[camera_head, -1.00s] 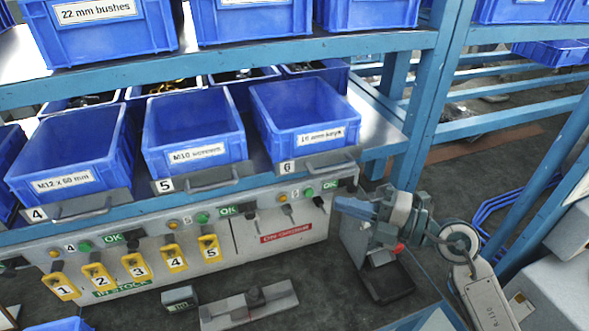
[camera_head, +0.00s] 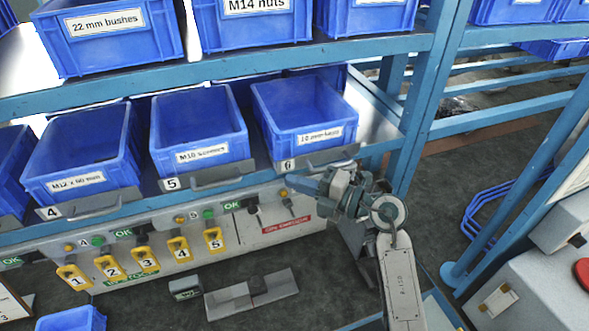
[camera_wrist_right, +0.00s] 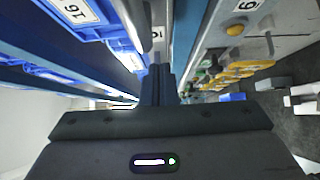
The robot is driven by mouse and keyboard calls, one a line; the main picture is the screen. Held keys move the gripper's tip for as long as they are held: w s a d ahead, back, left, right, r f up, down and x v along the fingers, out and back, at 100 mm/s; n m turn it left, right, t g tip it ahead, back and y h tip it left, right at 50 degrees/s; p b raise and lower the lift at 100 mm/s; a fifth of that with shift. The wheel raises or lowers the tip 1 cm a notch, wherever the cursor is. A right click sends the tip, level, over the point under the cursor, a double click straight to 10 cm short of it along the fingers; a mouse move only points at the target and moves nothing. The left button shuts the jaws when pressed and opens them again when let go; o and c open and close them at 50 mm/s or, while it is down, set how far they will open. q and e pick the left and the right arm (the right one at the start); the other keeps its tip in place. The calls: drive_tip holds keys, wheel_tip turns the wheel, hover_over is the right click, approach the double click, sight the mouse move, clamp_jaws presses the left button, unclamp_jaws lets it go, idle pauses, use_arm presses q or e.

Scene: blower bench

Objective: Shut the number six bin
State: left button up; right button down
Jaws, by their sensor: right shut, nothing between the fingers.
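The number six bin is the blue box (camera_head: 303,112) at the right end of the middle row, on a grey slide-out front with a "6" plate (camera_head: 288,166) and a bar handle (camera_head: 331,163). My left gripper is not in view.
Bin five (camera_head: 198,130) and bin four (camera_head: 82,157) stand to the left. Below runs a grey panel (camera_head: 225,240) with lamps, switches and yellow numbered tags. A blue rack post (camera_head: 425,100) rises at the right.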

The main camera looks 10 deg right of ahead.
sight(292, 166)
drive_tip(key=shift+w+a+p, duration=0.1)
drive_tip(key=shift+w+p, duration=0.2)
drive_tip(key=shift+w, duration=0.9)
drive_tip(key=w, duration=0.3)
drive_tip(key=shift+w+a, duration=0.15)
drive_tip(key=shift+a, duration=0.15)
drive_tip(key=shift+s+r, duration=0.2)
drive_tip(key=shift+w, duration=0.1)
drive_tip(key=shift+d+f+p, duration=0.1)
drive_tip(key=shift+p, duration=0.25)
